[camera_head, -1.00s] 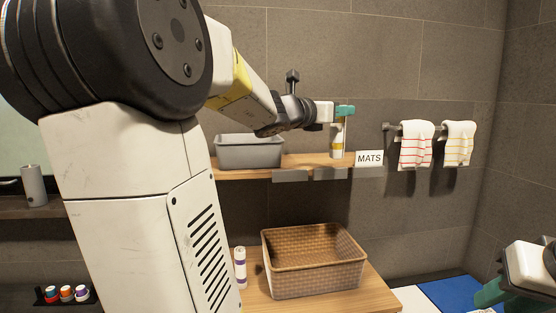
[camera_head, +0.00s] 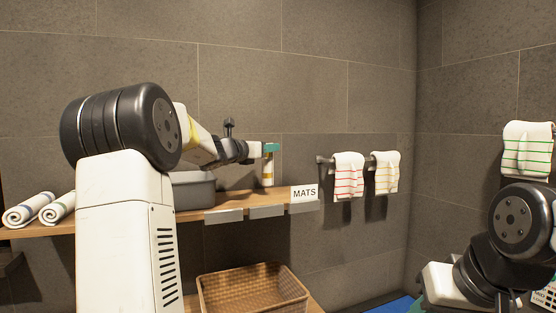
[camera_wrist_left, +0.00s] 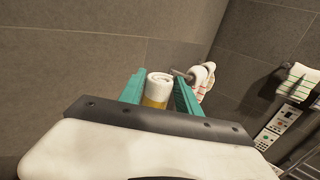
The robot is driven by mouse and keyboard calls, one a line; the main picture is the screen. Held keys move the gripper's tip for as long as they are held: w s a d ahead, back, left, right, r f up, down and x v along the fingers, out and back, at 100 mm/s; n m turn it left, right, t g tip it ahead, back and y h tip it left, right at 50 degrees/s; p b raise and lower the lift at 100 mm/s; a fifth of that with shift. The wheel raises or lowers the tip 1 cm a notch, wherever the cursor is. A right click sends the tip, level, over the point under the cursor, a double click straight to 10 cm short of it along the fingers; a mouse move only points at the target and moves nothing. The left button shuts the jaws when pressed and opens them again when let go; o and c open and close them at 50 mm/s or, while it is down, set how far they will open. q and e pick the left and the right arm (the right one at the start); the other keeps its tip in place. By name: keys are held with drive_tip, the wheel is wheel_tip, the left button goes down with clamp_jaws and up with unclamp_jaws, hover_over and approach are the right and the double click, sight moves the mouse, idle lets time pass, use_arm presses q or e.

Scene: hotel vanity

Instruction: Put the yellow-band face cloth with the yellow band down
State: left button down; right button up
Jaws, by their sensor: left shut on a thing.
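The yellow-band face cloth (camera_head: 268,172) is a white upright roll with a yellow band, at the wooden shelf (camera_head: 237,199) left of the MATS sign. My left gripper (camera_head: 267,148) is shut on its upper part. In the left wrist view the cloth (camera_wrist_left: 158,88) sits between the two teal fingers. I cannot tell whether its bottom touches the shelf. My right gripper (camera_head: 424,299) is at the bottom edge of the head view, mostly cut off, so its opening is hidden.
A grey bin (camera_head: 194,190) stands on the shelf, left of the cloth. Two rolled towels (camera_head: 37,210) lie at the shelf's left end. The MATS sign (camera_head: 304,194) is at its right end. Striped towels (camera_head: 348,176) hang on a wall rail. A wicker basket (camera_head: 252,291) is below.

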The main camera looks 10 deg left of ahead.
sight(267, 159)
use_arm(q)
drive_tip(key=shift+w+a+f, duration=0.1)
drive_tip(key=shift+w+f, duration=0.1)
drive_tip(key=shift+f, duration=0.7)
drive_tip(key=shift+w+f, duration=0.15)
drive_tip(key=shift+f, duration=0.75)
drive_tip(key=shift+f, duration=0.15)
drive_tip(key=c, duration=0.8)
unclamp_jaws()
drive_tip(key=shift+c, duration=0.2)
